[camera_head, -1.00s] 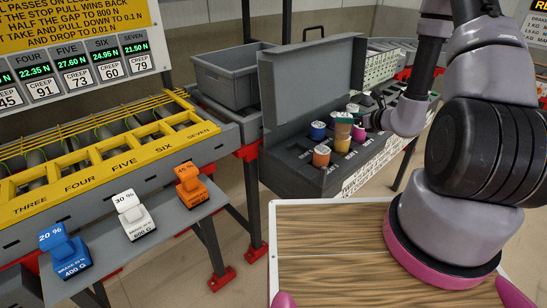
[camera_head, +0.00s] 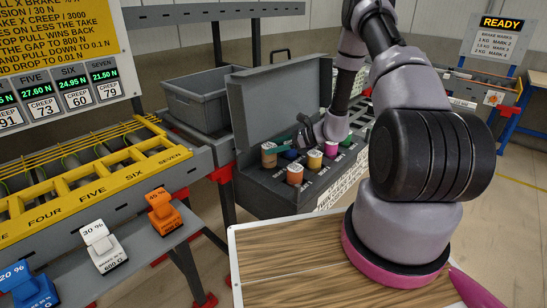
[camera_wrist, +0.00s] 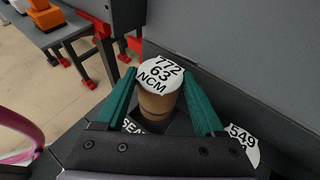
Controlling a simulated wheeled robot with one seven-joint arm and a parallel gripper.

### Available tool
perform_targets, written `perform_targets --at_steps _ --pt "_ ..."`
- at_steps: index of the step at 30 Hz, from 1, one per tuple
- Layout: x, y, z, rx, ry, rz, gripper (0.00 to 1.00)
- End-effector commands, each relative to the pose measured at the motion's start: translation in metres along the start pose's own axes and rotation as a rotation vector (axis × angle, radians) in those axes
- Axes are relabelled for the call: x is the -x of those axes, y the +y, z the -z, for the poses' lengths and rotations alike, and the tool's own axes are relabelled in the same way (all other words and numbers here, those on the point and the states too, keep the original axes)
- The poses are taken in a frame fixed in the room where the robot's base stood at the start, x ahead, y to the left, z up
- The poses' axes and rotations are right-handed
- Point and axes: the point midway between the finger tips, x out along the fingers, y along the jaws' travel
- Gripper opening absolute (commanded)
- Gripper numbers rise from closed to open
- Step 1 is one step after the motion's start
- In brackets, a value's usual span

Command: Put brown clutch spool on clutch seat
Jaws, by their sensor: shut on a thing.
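The brown clutch spool (camera_head: 268,157) is upright at the left end of the open dark case, and its white top in the wrist view (camera_wrist: 160,73) reads 772 63 NCM. My gripper (camera_wrist: 160,95) has its teal fingers on either side of the spool and is shut on it. In the head view my gripper (camera_head: 281,143) reaches in from the right. A label reading SEA, partly covered, marks the clutch seat (camera_wrist: 133,127) right by the spool's foot. The spool hides most of the seat. I cannot tell whether its base touches.
The case's raised lid (camera_head: 275,102) stands behind. A grey bin (camera_head: 200,100) is further back.

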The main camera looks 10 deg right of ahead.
Motion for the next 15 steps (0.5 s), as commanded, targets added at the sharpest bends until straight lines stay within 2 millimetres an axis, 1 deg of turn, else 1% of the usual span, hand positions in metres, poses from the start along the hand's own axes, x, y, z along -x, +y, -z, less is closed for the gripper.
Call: perform_targets --at_steps 7,9,15 --pt "-0.013 0.001 0.032 -0.003 -0.001 -0.001 0.0" --pt "-0.015 0.001 0.036 -0.002 -0.001 0.0 0.0" --pt "-0.015 0.0 0.035 0.0 -0.001 0.0 0.0"
